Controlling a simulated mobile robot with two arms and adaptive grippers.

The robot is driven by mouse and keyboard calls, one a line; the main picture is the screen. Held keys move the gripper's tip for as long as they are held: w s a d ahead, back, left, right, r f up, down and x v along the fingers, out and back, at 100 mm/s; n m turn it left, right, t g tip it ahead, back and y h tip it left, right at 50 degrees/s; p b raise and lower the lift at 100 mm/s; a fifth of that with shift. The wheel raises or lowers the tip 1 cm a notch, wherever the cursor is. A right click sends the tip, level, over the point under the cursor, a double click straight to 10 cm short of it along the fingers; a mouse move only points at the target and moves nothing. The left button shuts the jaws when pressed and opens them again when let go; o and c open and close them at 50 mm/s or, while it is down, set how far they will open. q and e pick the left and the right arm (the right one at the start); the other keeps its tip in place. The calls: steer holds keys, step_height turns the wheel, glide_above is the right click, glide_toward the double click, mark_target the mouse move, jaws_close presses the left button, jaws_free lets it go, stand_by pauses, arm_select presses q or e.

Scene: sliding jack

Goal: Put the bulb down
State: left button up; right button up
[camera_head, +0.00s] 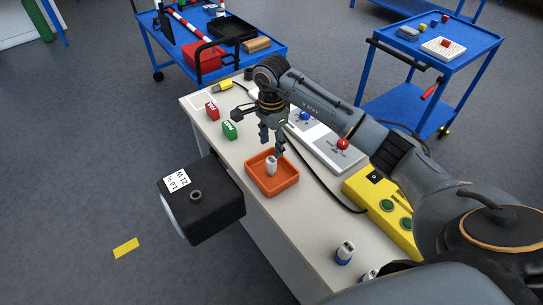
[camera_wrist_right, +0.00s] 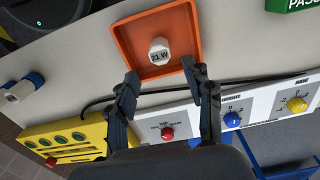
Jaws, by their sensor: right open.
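A white bulb (camera_head: 271,164) with a label stands in the orange tray (camera_head: 291,184) on the grey-white bench. In the right wrist view the bulb (camera_wrist_right: 160,50) reads "21 W" and sits inside the orange tray (camera_wrist_right: 123,33). My right gripper (camera_head: 272,147) is just above the tray, next to the bulb. In the right wrist view its two fingers (camera_wrist_right: 160,76) are spread apart with nothing between the tips, and the bulb lies beyond them. My left gripper does not show.
A black box (camera_head: 204,204) with a "21 W" label shows left of the bench. A yellow button box (camera_head: 382,206) and a blue-and-white bulb (camera_head: 345,253) are at right. Blue carts stand behind.

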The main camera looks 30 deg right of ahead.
mark_target(272, 160)
step_height(272, 160, up, 5)
stand_by(0.3)
steer(key=shift+s+f, duration=0.1)
stand_by(0.3)
